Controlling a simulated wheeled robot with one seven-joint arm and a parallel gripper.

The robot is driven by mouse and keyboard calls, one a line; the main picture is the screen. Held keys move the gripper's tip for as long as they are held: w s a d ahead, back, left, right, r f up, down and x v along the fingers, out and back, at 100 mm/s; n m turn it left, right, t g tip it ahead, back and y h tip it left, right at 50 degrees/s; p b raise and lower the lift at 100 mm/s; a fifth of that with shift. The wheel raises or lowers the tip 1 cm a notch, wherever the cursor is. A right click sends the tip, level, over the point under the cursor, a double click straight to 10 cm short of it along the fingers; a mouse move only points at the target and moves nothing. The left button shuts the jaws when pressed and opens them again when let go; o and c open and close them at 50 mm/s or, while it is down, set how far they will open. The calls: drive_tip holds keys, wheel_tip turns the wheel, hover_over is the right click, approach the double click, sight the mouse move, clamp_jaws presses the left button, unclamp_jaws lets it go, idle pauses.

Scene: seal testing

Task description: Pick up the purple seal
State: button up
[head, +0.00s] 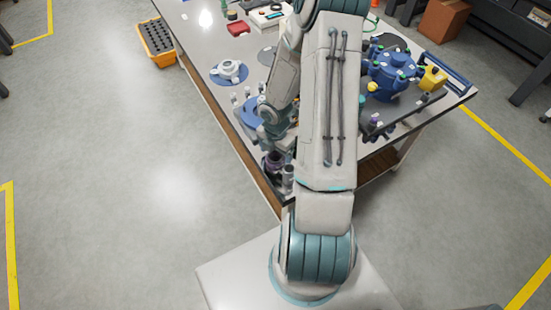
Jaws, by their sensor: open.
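A small dark purple piece (272,162), which looks like the purple seal, is at the near left corner of the grey table (238,137). My gripper (279,150) is just above and beside this piece, pointing down. Its fingers are small and partly hidden by my own arm. The jaws are open, and I cannot tell whether the piece lies between them or whether they touch it. Another small purple piece (375,121) shows right of my arm, near the table's front edge.
A blue round fixture (391,75) with a yellow part (433,78) stands on the right. A white part on a blue disc (229,72) and a red block (238,28) lie on the left. A yellow-black crate (157,41) is on the floor.

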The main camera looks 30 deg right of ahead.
drive_tip(key=shift+f, duration=0.9)
drive_tip(key=shift+c, duration=0.3)
drive_tip(key=c, duration=1.1)
drive_tip(key=shift+r, duration=0.1)
